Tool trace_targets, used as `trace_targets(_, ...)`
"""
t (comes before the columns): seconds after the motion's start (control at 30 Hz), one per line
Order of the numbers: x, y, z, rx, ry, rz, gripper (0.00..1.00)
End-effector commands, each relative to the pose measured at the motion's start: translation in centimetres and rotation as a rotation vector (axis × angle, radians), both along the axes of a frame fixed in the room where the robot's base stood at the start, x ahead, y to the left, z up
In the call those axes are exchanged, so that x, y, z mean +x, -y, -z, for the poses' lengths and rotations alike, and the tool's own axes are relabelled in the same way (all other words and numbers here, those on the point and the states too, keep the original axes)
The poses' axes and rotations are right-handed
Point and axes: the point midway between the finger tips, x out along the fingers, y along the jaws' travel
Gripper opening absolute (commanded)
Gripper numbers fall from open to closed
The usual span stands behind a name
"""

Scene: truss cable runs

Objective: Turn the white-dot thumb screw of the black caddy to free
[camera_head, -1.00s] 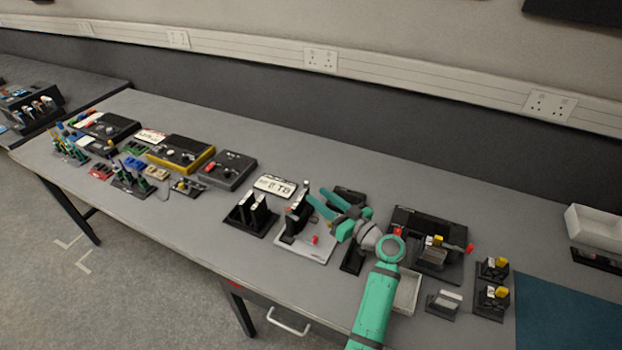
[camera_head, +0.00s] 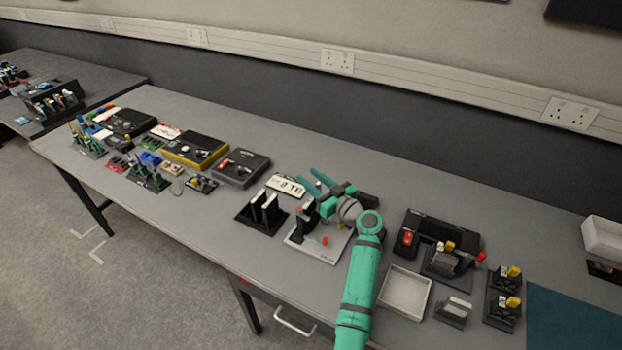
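My gripper (camera_head: 311,179) is above the bench, its two green fingers spread apart and pointing to the upper left, with nothing seen between them. Below it stands a grey plate (camera_head: 330,253) with a black upright (camera_head: 303,227) and a red knob (camera_head: 324,241); the gripper partly covers it. Left of that is a black holder (camera_head: 250,216) with two upright, white-topped pieces. Several smaller black caddies with coloured parts, one of them here (camera_head: 147,181), stand at the left of the bench. I cannot make out a white-dot thumb screw on any of them.
An empty pale tray (camera_head: 405,291) and a black fixture (camera_head: 440,232) with yellow and red parts are to the right. Black boxes (camera_head: 243,168) line the left. Bare bench shows along the back.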

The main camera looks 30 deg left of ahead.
Motion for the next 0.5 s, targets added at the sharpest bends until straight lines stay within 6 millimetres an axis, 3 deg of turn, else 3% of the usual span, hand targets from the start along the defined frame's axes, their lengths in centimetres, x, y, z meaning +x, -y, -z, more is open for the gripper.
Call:
trace_targets(0.33, 0.16, -0.25, 0.01, 0.000, 0.000, 0.002, 0.35)
trace_targets(0.47, 0.16, -0.23, 0.02, 0.000, 0.000, 0.002, 0.04)
trace_targets(0.5, 0.16, -0.23, 0.01, 0.000, 0.000, 0.002, 0.00)
